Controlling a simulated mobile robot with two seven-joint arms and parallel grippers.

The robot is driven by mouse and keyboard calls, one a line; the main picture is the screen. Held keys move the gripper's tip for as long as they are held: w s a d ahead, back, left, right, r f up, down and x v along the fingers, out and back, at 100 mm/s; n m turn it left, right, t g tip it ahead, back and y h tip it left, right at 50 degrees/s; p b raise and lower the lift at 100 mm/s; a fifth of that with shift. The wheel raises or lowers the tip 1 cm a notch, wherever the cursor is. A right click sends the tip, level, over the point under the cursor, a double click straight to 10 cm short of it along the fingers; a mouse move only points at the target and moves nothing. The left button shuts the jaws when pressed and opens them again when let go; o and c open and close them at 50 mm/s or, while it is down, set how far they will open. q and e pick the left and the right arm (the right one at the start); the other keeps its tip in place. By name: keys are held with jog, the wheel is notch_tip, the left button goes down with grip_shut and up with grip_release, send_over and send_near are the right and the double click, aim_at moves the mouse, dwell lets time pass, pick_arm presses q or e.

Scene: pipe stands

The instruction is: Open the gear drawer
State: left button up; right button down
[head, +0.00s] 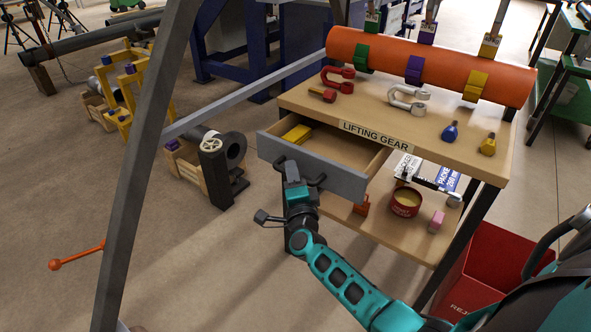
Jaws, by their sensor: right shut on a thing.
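The gear drawer (335,176) has a grey front and wooden sides. It stands pulled out under the wooden bench top (440,122) labelled "LIFTING GEAR". A yellow item (298,133) lies inside at the left, and the rest of the visible drawer floor looks bare. My right gripper (300,182) is at the drawer's front face, shut on the dark drawer handle (316,181). The gripper partly hides the handle. My left gripper is not in view.
An orange pipe (400,62) with coloured slings, shackles (407,98) and eyebolts (450,131) are on the bench top. A lower shelf holds a red tin (405,203). A red reject bin (490,265) stands at the right. A grey frame post (140,170) crosses the left.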

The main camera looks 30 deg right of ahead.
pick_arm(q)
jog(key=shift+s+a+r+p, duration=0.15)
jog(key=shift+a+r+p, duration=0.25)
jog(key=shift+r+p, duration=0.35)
pick_arm(e)
jog(key=s+a, duration=0.3)
jog(key=a, duration=0.4)
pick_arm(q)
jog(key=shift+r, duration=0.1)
pick_arm(e)
jog(key=shift+a, duration=0.1)
jog(key=c, duration=1.1)
grip_release()
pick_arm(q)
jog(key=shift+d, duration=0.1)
